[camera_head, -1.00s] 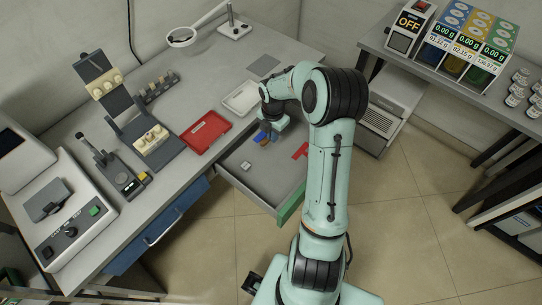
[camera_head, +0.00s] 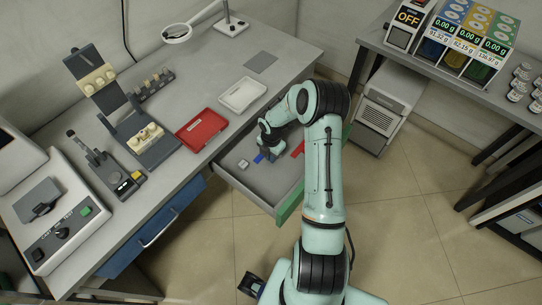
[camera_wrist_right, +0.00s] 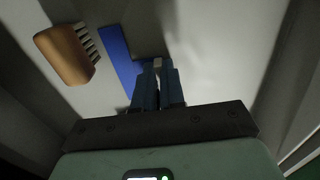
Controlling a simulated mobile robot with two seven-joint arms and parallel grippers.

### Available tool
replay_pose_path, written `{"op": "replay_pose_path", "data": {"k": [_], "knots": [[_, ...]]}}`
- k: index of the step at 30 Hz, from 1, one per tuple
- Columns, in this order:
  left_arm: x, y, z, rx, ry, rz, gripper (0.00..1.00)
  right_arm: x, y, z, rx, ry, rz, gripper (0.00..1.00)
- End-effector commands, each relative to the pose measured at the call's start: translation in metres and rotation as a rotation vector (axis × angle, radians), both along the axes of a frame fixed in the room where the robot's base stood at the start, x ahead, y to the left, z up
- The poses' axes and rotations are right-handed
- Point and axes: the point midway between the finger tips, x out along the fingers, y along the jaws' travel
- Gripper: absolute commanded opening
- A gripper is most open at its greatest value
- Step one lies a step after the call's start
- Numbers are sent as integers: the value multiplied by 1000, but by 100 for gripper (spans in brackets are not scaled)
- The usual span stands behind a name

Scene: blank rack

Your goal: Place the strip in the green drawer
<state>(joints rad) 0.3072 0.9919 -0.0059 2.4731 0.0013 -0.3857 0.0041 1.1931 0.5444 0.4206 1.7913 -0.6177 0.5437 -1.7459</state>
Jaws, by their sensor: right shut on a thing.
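The green drawer (camera_head: 289,207) is pulled out below the bench, its green front facing the lower right. My right gripper (camera_head: 267,156) is down inside it. A blue strip (camera_head: 258,158) shows beside the fingertips. In the right wrist view, my right gripper (camera_wrist_right: 158,70) is closed, with a small pale patch between its tips. The blue strip (camera_wrist_right: 117,52) runs up and left from beside the fingers and looks bent towards them. The fingers hide where they grip, and I cannot tell whether the strip touches the drawer floor.
A red T-shaped piece (camera_head: 298,149) and a small pale block (camera_head: 243,164) lie in the drawer. A brown toothed block (camera_wrist_right: 65,52) shows in the wrist view. A red tray (camera_head: 201,130) and a white tray (camera_head: 242,95) stand on the bench above.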

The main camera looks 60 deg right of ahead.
Motion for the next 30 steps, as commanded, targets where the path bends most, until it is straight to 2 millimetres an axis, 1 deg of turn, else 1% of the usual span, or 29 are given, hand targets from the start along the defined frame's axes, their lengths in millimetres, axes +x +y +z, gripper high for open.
{"op": "replay_pose_path", "data": {"k": [4, 8, 9, 11, 19, 23, 26, 30], "knots": [[0, 0, 1, 0, 0, 0, 47, 1, 0, 1, -1, -1, 0, 0], [0, 0, -1, 0, 0, 0, 47, 1, 0, -2, 0, -1, 1, 0], [0, 0, -1, 0, 0, 0, 47, 1, 0, -2, 0, -1, 1, 16], [0, 0, -1, 0, 0, 0, 47, 1, 0, -2, 0, -1, 1, 35], [0, 0, -1, 0, 0, 0, 47, 1, 0, -1, 0, -1, 0, 35], [1, 0, 2, 0, -1, 0, 47, 1, -1, 6, -2, -1, -1, 35], [2, 0, 5, 0, -2, 0, 47, 1, -1, 22, -5, -4, 1, 35], [5, 0, 12, 0, -6, 0, 47, 1, -2, 53, -6, -4, -1, 35]]}}
